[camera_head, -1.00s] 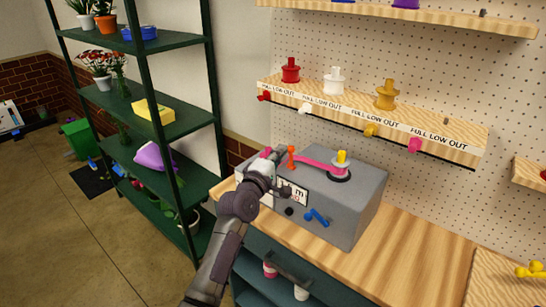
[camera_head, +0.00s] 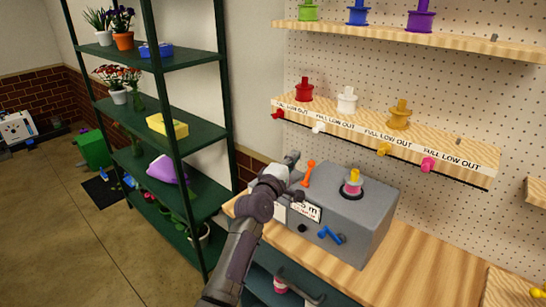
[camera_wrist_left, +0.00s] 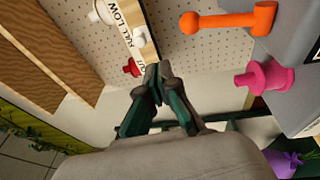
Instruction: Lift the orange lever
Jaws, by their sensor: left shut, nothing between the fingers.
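The orange lever (camera_head: 307,173) stands up at the left end of the grey machine's top (camera_head: 345,215), leaning a little right. It also shows large at the top right of the left wrist view (camera_wrist_left: 228,21). My left gripper (camera_head: 293,158) is just left of the lever in the head view, its fingers together and empty. In the left wrist view its fingertips (camera_wrist_left: 158,75) point up at the middle, with a visible gap to the lever. The right gripper is out of view.
A pink knob-like piece (camera_wrist_left: 265,77) is below the lever in the left wrist view. Blue handle (camera_head: 331,235) is on the machine's front. Spool shelf (camera_head: 395,145) is behind; green rack (camera_head: 180,130) at left.

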